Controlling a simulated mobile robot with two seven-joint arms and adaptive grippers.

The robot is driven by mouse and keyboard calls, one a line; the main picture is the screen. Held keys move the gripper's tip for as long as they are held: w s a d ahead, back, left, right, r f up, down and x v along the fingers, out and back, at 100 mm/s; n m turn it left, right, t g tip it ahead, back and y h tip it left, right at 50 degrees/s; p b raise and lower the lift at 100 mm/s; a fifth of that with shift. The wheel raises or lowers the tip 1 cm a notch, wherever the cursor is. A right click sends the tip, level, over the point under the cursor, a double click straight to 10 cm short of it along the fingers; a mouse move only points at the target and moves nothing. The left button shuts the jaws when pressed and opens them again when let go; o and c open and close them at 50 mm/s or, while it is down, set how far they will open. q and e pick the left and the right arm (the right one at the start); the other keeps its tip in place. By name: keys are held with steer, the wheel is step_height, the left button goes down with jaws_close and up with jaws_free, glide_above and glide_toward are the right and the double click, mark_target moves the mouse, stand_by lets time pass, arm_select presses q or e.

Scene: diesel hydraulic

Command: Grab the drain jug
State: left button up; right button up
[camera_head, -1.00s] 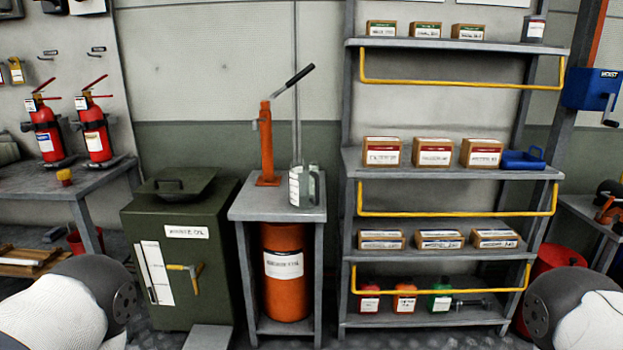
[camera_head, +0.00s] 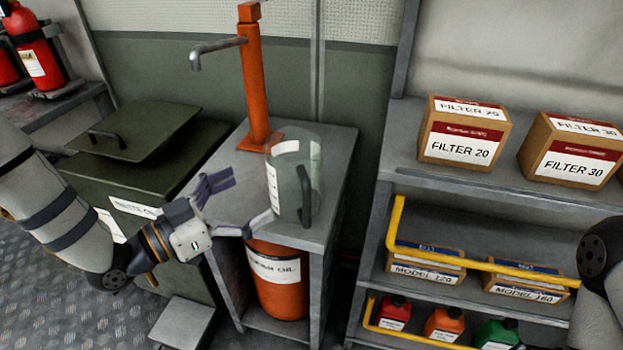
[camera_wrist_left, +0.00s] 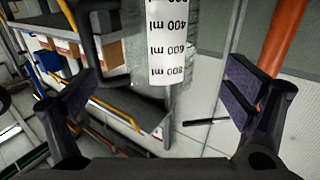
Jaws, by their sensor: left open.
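The drain jug (camera_head: 293,185) is a clear, upright jug with a dark handle on its right and a white label on its left side. It stands on the grey stand's top (camera_head: 225,170), right of the orange pump. My left gripper (camera_head: 245,202) is open beside the jug's left side, its fingers pointing toward it. In the left wrist view the jug's marked scale (camera_wrist_left: 172,45) shows upside down between the spread fingers of the gripper (camera_wrist_left: 163,90); I cannot tell whether either finger touches it. My right gripper is out of view.
The orange pump (camera_head: 258,85) with its grey spout stands behind left of the jug. A green waste-oil tank (camera_head: 140,150) is at the left, and an orange drum (camera_head: 275,285) sits under the stand. Shelving with a yellow rail (camera_head: 393,240) and filter boxes (camera_head: 462,130) is at the right.

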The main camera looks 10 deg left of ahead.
mark_target(290, 172)
arm_select(q)
steer(key=x, duration=0.9)
steer(key=shift+w+d+f+b, duration=0.2)
steer(key=shift+w+f+b, duration=0.05)
steer(key=shift+w+b, duration=0.05)
steer(key=c, duration=1)
